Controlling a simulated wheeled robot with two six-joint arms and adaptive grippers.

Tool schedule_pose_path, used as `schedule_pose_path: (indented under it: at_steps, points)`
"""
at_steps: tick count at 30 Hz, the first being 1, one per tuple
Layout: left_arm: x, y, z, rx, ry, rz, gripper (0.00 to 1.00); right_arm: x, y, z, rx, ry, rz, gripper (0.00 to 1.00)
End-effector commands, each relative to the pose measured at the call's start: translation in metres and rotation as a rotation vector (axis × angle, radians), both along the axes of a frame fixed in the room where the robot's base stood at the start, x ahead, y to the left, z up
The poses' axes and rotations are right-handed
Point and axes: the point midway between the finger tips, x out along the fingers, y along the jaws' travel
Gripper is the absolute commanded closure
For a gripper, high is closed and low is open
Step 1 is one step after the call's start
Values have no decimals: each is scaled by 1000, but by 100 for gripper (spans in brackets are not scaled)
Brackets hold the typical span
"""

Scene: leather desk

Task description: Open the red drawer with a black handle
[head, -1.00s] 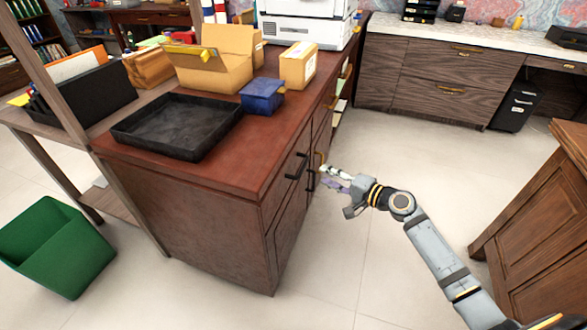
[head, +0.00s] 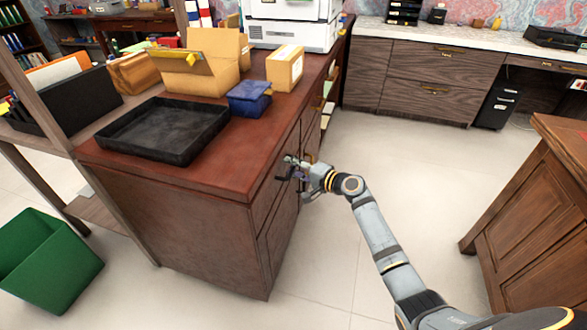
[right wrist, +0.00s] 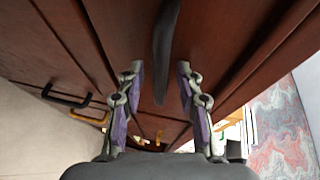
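The red-brown drawer (head: 262,203) is in the upper front of the wooden cabinet and looks closed. Its black handle (head: 284,178) is partly hidden by my right gripper (head: 298,167). In the right wrist view, the black handle (right wrist: 165,45) runs between the two spread fingers of my right gripper (right wrist: 160,75). The gripper is open, with a gap on each side of the handle. I cannot tell how deep the handle sits between the fingers. My left gripper is not in view.
A second black handle (right wrist: 65,96) and a yellow handle (right wrist: 88,117) show on the same cabinet. A black tray (head: 165,128), a blue box (head: 249,98) and cardboard boxes (head: 285,68) stand on top. Open floor lies right of the cabinet; a wooden desk (head: 535,215) stands farther right.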

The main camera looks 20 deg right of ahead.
Motion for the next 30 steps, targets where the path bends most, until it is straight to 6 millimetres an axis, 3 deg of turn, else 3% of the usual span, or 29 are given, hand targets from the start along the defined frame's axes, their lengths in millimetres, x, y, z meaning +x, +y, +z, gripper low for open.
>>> schedule_pose_path:
  at_steps: [1,9,30]
  points:
    - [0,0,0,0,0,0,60,0,0,0,0,0,0,64]
    - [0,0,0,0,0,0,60,0,0,0,1,1,0,100]
    - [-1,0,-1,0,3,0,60,-3,-4,-1,0,2,0,100]
